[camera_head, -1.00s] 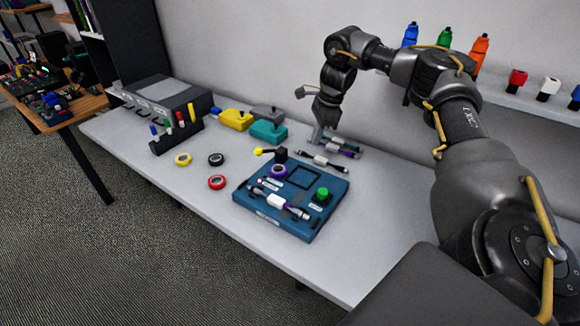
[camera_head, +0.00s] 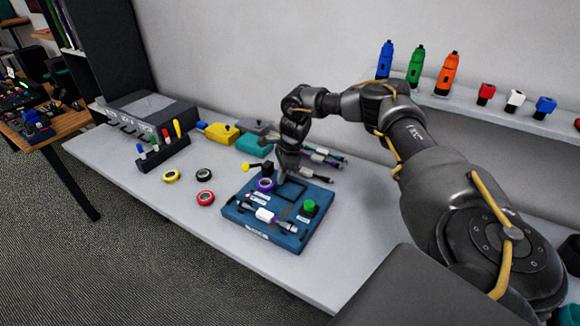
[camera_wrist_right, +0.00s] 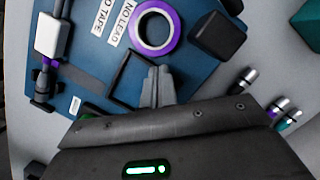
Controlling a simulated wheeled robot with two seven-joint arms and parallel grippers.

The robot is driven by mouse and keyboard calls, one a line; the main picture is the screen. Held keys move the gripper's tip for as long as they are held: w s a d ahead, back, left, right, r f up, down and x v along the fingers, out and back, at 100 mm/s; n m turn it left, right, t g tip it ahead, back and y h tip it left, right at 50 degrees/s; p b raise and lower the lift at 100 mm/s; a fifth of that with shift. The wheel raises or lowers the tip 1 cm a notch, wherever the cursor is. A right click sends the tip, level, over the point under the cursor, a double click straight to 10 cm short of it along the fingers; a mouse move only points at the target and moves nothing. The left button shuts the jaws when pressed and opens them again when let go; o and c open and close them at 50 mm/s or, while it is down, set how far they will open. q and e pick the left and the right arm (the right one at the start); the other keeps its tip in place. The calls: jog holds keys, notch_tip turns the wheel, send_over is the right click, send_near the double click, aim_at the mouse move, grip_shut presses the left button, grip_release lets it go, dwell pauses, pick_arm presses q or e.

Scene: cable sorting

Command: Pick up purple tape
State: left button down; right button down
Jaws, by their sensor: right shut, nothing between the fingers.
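The purple tape (camera_head: 265,184) is a roll with a purple outer ring and a white inner ring. It lies flat on the blue board (camera_head: 240,215), near its back left corner. In the right wrist view the purple tape (camera_wrist_right: 171,38) lies just beyond my right fingertips. My right gripper (camera_head: 281,181) points down over the board, close to the right of the tape and apart from it. In the wrist view its fingers (camera_wrist_right: 158,72) are together with nothing between them. My left gripper is not in view.
The board also carries a cable with a white block (camera_head: 265,215), a green button (camera_head: 309,206) and a dark square frame (camera_wrist_right: 125,80). Yellow (camera_head: 171,176), black (camera_head: 204,175) and red (camera_head: 205,198) tapes lie to its left. Several cables (camera_head: 318,160) lie behind it.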

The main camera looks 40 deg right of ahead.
jog(key=shift+w+a, duration=0.1)
jog(key=shift+a, duration=0.1)
jog(key=w+a, duration=0.1)
jog(key=a, duration=0.1)
jog(key=w+a, duration=0.1)
jog(key=a, duration=0.1)
jog(key=w+a, duration=0.1)
jog(key=a, duration=0.1)
jog(key=shift+w+a+b, duration=0.35)
jog(key=shift+b, duration=0.05)
jog(key=shift+s+d, duration=0.1)
